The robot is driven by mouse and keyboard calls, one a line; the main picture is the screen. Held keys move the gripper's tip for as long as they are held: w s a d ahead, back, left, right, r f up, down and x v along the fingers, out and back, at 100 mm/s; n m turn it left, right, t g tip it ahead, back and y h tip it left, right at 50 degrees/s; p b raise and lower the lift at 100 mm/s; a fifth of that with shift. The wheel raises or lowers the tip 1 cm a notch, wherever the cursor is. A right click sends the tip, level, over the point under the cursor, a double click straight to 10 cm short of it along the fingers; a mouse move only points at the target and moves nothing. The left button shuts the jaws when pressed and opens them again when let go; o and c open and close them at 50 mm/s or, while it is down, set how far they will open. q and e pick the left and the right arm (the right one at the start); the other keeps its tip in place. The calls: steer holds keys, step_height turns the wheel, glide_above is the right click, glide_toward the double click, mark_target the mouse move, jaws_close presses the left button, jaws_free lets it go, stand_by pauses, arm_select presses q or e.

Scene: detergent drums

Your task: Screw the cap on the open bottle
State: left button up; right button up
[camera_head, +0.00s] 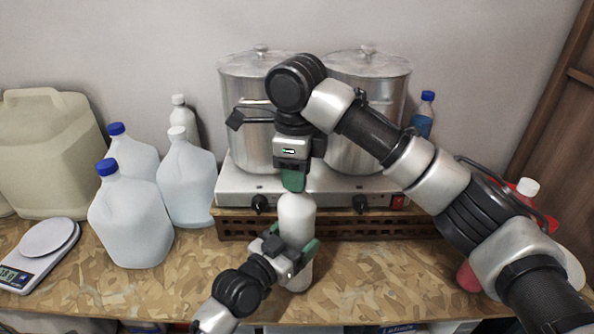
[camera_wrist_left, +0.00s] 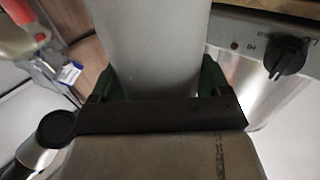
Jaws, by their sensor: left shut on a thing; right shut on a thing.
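A white bottle (camera_head: 297,218) stands upright on the wooden worktop in front of the stove. My left gripper (camera_head: 291,256) is shut around its lower body. In the left wrist view the pale bottle body (camera_wrist_left: 155,45) fills the space between the green fingers of the left gripper (camera_wrist_left: 155,88). My right gripper (camera_head: 293,181) points straight down over the bottle's top, its green fingers shut at the neck. The cap is hidden by these fingers, so I cannot tell how it sits on the bottle's mouth.
Behind the bottle is a stove (camera_head: 236,186) with two large steel pots (camera_head: 366,125). Several jugs (camera_head: 132,222) and a scale (camera_head: 44,250) stand at the left. A blue-capped bottle (camera_head: 423,116) is behind at the right, and red bottles are partly behind my right arm. The worktop (camera_head: 365,285) is clear right of the bottle.

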steer(key=o, duration=0.9)
steer(key=shift+r, duration=2.25)
steer(key=shift+c, duration=0.3)
